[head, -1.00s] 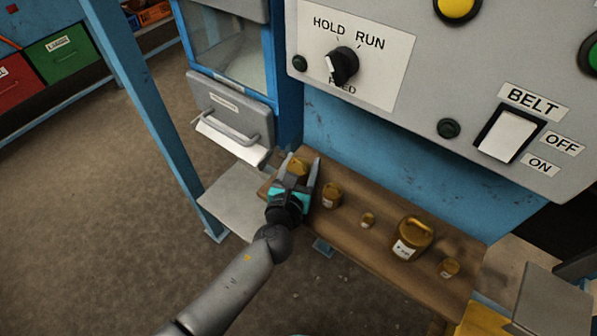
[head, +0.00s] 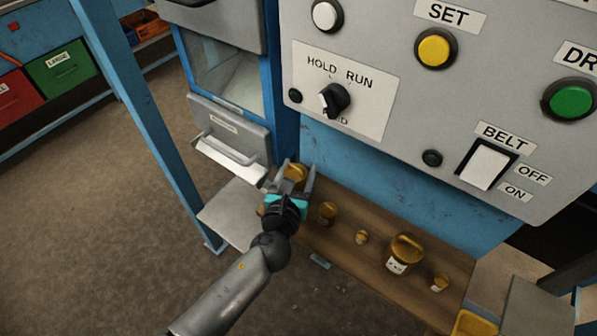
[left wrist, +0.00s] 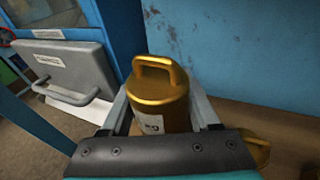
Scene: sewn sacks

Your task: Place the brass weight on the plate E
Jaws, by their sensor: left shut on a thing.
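The brass weight (head: 296,172) has a loop handle on top and a pale label on its side. It stands upright between the fingers of my left gripper (head: 298,178), which is shut on it. The weight also shows large in the left wrist view (left wrist: 158,95), with a finger on each side. It is held above the left end of the wooden shelf. A bare grey metal plate (head: 230,212) lies left of the shelf, below the drawer. I can read no letter E on it. My right gripper is not in view.
Several other brass weights stand along the wooden shelf (head: 345,262), the largest (head: 404,254) towards its right. A grey drawer (head: 228,138) with a protruding handle is just left of my gripper. A control panel (head: 400,100) overhangs the shelf behind. A blue post (head: 150,125) stands left.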

